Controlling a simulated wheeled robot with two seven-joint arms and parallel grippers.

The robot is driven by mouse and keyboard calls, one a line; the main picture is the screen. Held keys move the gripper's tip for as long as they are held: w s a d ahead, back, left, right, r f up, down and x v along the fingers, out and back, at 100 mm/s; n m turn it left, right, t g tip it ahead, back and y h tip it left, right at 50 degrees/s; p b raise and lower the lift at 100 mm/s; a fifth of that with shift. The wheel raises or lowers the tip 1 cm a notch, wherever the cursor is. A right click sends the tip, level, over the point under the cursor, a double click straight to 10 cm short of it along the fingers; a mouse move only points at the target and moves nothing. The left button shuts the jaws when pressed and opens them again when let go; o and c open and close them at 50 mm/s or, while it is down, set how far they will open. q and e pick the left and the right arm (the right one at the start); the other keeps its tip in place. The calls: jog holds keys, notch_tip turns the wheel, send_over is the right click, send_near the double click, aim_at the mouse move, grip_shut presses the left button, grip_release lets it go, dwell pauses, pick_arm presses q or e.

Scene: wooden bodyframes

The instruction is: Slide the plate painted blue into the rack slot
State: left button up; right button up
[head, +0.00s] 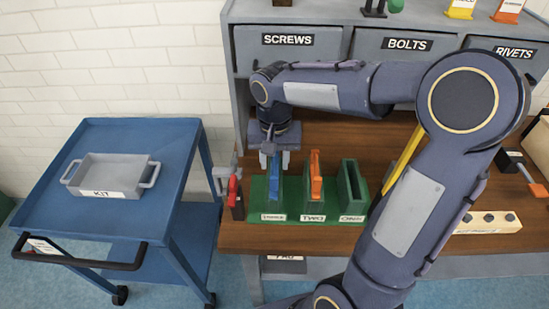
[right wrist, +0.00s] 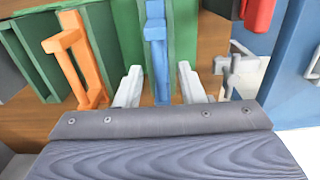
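The blue plate (head: 274,178) stands upright in the leftmost slot of the green rack (head: 312,218) on the wooden bench. My right gripper (head: 274,158) is just above the rack, around the plate's top end. In the right wrist view, the blue plate (right wrist: 157,55) lies between the two pale fingers (right wrist: 158,88), with a gap on each side. The gripper is open. How deep the plate sits is hard to tell. My left gripper is not in view.
An orange plate (head: 315,176) stands in the middle slot. The right slot (head: 352,186) looks empty. A red-handled tool (head: 235,192) and grey fixture (head: 224,178) are left of the rack. A yellow bar (head: 403,158) is to its right. A blue cart (head: 120,205) holds a grey kit tray (head: 110,174).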

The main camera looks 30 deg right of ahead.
jog(key=shift+r, duration=3.9)
